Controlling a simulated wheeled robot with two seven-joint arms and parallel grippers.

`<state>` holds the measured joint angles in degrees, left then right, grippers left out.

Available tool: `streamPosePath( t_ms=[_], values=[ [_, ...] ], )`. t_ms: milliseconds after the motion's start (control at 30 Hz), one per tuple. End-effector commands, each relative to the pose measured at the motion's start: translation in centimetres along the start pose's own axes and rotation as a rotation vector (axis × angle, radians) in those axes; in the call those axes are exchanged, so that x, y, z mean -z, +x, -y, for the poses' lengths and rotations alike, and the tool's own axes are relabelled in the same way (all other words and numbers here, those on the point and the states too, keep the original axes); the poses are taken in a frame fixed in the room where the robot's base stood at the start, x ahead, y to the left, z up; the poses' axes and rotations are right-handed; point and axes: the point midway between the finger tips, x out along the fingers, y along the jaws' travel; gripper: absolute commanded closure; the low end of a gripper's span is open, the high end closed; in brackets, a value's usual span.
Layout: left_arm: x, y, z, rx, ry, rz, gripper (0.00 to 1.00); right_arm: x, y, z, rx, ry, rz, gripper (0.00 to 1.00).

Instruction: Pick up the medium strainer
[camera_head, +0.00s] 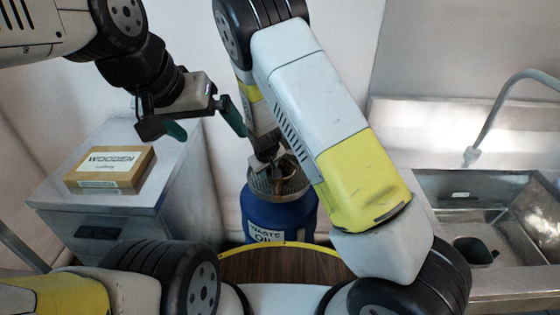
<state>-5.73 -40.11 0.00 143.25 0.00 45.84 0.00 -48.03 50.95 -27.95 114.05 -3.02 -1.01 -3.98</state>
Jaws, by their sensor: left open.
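A round mesh strainer (262,183) sits at the top of the blue waste oil drum (265,219), in the middle of the view. My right gripper (275,158) reaches down to the strainer from above. My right arm partly covers it, so its jaws and any contact are unclear. My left gripper (206,124) is open and empty, with its two dark green fingers spread. It hangs in the air up and left of the drum. I cannot tell the strainer's size class.
A metal cabinet (110,204) stands at left, with a cardboard box (110,168) labelled WOODEN on top. A steel sink (490,225) with a faucet (494,117) is at right. A round wooden surface with a yellow rim (285,264) is in front of the drum.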

Motion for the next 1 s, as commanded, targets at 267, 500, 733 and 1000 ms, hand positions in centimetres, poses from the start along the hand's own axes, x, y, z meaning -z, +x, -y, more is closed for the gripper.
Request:
streamPosePath(
  t_ms=[267, 500, 733, 1000],
  values=[
    [0.0, 0.0, 0.0, 0.000, 0.000, 0.000, 0.00, 0.3, 4.0, 0.6, 0.000, 0.002, 0.001, 0.70],
    [0.0, 0.0, 0.0, 0.000, 0.000, 0.000, 0.00, 0.4, 5.2, 0.6, 0.002, 0.002, -0.001, 0.70],
    [0.0, 0.0, 0.0, 0.000, 0.000, 0.000, 0.00, 0.4, 5.2, 0.6, 0.002, 0.002, -0.001, 0.88],
    [0.0, 0.0, 0.0, 0.000, 0.000, 0.000, 0.00, 0.4, 5.2, 0.7, 0.002, 0.001, -0.001, 1.00]
  ],
)
